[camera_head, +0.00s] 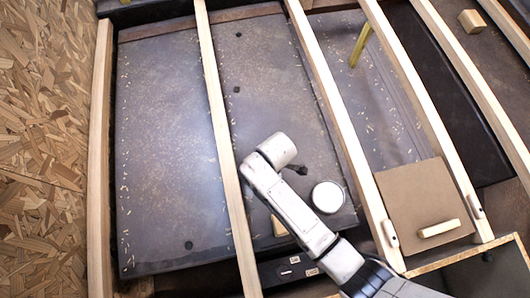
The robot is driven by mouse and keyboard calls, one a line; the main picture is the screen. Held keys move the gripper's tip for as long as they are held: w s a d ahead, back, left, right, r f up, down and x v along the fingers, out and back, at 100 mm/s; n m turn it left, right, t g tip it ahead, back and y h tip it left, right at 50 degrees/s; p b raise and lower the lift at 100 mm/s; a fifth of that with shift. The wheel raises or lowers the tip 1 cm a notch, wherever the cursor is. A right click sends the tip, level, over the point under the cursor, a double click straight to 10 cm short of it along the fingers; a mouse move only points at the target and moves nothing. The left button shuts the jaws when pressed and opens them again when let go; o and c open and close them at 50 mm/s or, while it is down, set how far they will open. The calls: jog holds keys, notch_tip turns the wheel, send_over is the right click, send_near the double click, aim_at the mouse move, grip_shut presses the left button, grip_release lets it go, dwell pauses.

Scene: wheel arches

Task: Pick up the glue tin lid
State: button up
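A round white disc with a thin metallic rim (328,197) is right of my forearm and below the white end of my arm. It looks like the glue tin lid, but I cannot tell whether it lies flat or caps a tin. My arm reaches up from the bottom and bends near the pale wooden strip. A small dark part, probably my gripper (298,169), shows just beyond the white wrist, up and left of the disc and apart from it. Its fingers are too small and hidden to read.
Several long pale wooden strips (215,100) cross the dark panel (165,150). A brown board (415,195) with a small wooden bar (438,228) is at right. A yellow stick (360,45) and wooden block (472,21) are at the top. Chipboard (45,120) borders the left.

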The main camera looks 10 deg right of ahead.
jog(key=shift+c, duration=0.3)
jog(key=c, duration=1)
jog(key=shift+r, duration=0.1)
